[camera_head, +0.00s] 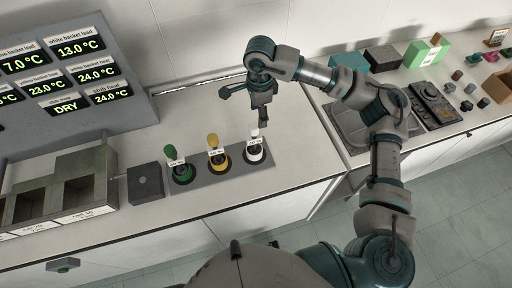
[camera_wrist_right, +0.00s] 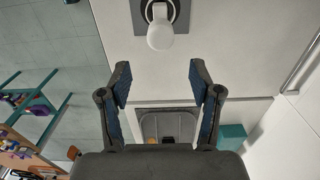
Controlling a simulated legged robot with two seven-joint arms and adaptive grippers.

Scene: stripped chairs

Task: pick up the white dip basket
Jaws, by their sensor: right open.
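The white dip basket (camera_head: 254,152) stands at the right end of a grey holder strip (camera_head: 203,189) on the counter, with a white knob on top. In the right wrist view the white knob (camera_wrist_right: 160,30) shows beyond the fingertips, centred between them sideways. My right gripper (camera_head: 245,108) is open and empty, behind and above the white basket in the head view. In the wrist view the open right gripper (camera_wrist_right: 159,78) has both fingers apart, not touching the basket. My left gripper is not in view.
A yellow basket (camera_head: 215,145) and a green basket (camera_head: 174,161) stand left of the white one. A dark box (camera_head: 145,183) sits beside the strip. A grey display panel (camera_head: 45,110) stands behind left. The sink (camera_head: 350,131) is to the right. Counter behind the baskets is clear.

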